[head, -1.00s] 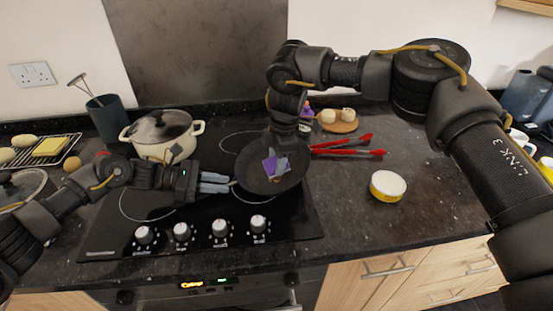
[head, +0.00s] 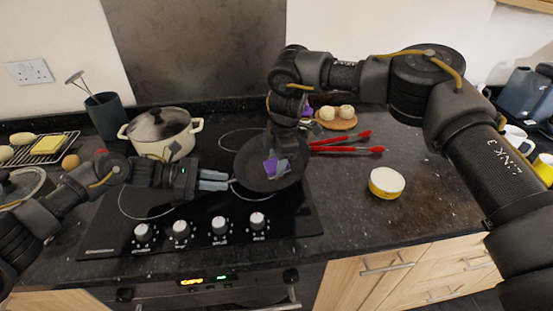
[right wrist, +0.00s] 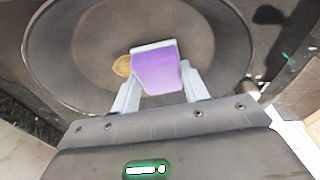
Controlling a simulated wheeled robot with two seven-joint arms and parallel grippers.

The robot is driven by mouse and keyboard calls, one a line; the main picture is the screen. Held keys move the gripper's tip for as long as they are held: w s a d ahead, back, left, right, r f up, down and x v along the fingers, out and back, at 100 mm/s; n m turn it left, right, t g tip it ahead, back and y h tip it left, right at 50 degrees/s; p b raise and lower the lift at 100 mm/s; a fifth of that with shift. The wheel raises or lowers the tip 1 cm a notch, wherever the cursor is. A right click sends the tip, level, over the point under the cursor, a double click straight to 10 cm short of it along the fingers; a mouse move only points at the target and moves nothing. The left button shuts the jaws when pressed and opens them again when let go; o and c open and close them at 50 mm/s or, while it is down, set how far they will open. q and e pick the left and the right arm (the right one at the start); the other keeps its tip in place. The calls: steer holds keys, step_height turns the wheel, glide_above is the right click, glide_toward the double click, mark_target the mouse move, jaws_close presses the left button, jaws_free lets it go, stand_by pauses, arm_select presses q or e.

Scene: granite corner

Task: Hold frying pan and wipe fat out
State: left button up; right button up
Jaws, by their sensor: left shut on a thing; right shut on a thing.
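The dark frying pan (head: 247,175) sits on the right part of the black hob, and its inside fills much of the right wrist view (right wrist: 208,50). My left gripper (head: 225,181) is shut on the pan's handle at the pan's left side. My right gripper (head: 277,167) points down into the pan and is shut on a purple wiping cloth or sponge (right wrist: 157,72), which also shows in the head view (head: 270,166). A yellowish-brown fat spot (right wrist: 122,65) lies on the pan floor just left of the purple piece. Part of the pan is hidden by my right gripper.
A cream lidded pot (head: 163,134) stands behind my left gripper. Red tongs (head: 345,143) and a board with pale round items (head: 337,120) lie right of the pan. A yellow-and-white tub (head: 386,183) stands on the right counter. Hob knobs (head: 181,229) line the front.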

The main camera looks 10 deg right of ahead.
steer(key=shift+f, duration=0.2)
steer(key=shift+w+a+r, duration=0.1)
steer(key=shift+w+a, duration=0.3)
steer(key=shift+w, duration=0.45)
steer(key=shift+w+a, duration=0.35)
steer(key=shift+w, duration=0.45)
steer(key=shift+s+d, duration=0.25)
steer(key=shift+s, duration=0.2)
steer(key=shift+s+d, duration=0.3)
steer(key=shift+s, duration=0.35)
steer(key=shift+s+d, duration=0.25)
steer(key=shift+s, duration=0.35)
